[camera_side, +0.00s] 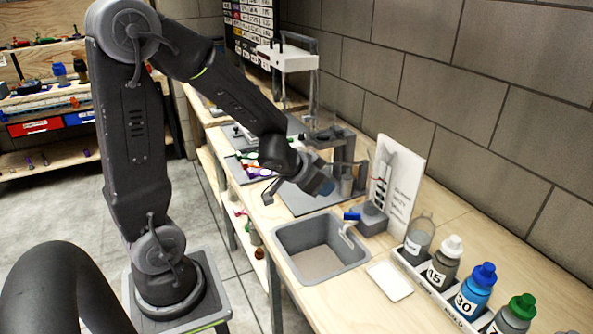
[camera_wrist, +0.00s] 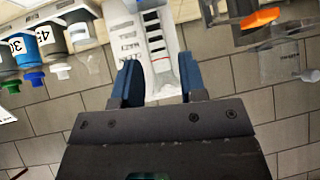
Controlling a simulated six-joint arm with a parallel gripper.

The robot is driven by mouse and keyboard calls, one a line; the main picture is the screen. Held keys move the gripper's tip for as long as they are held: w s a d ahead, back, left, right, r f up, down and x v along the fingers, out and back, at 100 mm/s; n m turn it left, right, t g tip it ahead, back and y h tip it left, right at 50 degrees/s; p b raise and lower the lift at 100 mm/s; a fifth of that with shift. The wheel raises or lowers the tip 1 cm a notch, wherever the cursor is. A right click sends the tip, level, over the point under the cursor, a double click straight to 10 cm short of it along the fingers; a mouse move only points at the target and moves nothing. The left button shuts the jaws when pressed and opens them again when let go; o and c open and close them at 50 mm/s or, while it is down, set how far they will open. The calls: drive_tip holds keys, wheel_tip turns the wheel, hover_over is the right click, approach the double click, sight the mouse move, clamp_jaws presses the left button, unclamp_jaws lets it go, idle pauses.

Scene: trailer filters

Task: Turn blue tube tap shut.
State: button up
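My gripper (camera_side: 324,186) hangs in the air behind the sink, above the dark grey plate. In the wrist view its two blue fingers (camera_wrist: 158,82) stand apart with nothing held between them. A blue handle (camera_side: 352,216) sits on the grey tap fitting at the sink's back right corner, below and right of my gripper and apart from it. I cannot tell whether this is the blue tube tap, or its turn position. Small green, orange and purple parts (camera_side: 250,168) lie left of my gripper. No blue tap shows clearly in the wrist view.
A grey sink (camera_side: 318,262) is set into the wooden bench. Capped bottles (camera_side: 474,290) stand in a rack at right. A white tray (camera_side: 390,281) lies beside the sink. An orange part (camera_wrist: 262,17) shows upper right.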

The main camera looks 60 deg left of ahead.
drive_tip(key=s+d+r+n+g+y, duration=0.1)
drive_tip(key=s+d+r+g, duration=0.1)
drive_tip(key=s+d+r, duration=0.4)
drive_tip(key=shift+s+a+v, duration=0.25)
drive_tip(key=shift+s+v, duration=0.1)
drive_tip(key=shift+v, duration=2.05)
drive_tip(key=shift+f, duration=0.15)
drive_tip(key=n+g+h, duration=0.3)
drive_tip(key=n+h, duration=0.2)
drive_tip(key=n, duration=2.4)
approach(352, 213)
drive_tip(key=x, duration=0.9)
drive_tip(key=shift+f, duration=0.15)
